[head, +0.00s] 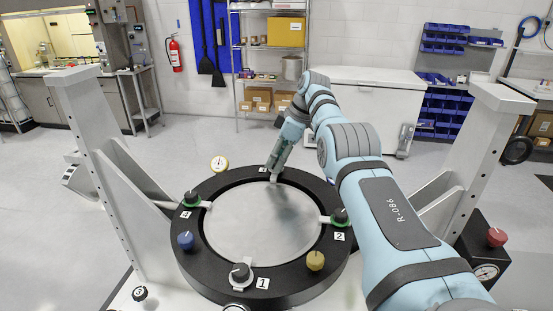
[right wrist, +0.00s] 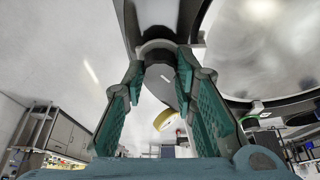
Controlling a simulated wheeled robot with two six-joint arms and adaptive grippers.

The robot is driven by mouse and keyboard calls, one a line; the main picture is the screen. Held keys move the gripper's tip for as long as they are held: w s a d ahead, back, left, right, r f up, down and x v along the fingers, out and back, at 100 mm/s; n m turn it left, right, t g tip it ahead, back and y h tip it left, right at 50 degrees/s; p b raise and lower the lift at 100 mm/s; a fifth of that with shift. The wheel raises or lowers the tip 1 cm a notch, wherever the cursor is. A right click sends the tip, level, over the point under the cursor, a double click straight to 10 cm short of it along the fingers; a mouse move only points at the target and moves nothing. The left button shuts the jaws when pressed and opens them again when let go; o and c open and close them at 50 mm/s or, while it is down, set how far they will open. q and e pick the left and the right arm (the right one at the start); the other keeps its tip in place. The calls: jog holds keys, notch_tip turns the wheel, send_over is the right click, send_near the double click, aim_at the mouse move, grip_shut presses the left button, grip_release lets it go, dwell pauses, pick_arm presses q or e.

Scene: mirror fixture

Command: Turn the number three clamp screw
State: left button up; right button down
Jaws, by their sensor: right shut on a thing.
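The black ring fixture (head: 190,258) holds a round mirror plate (head: 250,235). My right gripper (head: 274,172) reaches down at the far side of the ring, where a small, partly visible number label sits. The number three clamp screw is hidden by the gripper in the head view. In the right wrist view, its dark knob (right wrist: 160,78) sits between the teal finger pads of the right gripper (right wrist: 160,85), which is shut on it. My left gripper is not in view.
Other clamp screws stand at label 1 (head: 240,272), label 2 (head: 340,215) and label 4 (head: 191,198). White posts (head: 95,150) flank the fixture.

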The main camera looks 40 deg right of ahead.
jog(key=shift+d+r, duration=0.1)
jog(key=shift+r, duration=0.05)
jog(key=c, duration=1.7)
grip_release()
jog(key=o, duration=0.4)
jog(key=shift+s, duration=0.15)
jog(key=shift+d+r, duration=0.15)
jog(key=shift+r, duration=0.2)
jog(key=shift+s+d+r, duration=0.1)
jog(key=shift+s+d, duration=0.2)
jog(key=shift+d, duration=0.05)
jog(key=s+d, duration=0.6)
jog(key=s, duration=0.3)
jog(key=shift+s+d, duration=0.2)
jog(key=shift+d, duration=0.15)
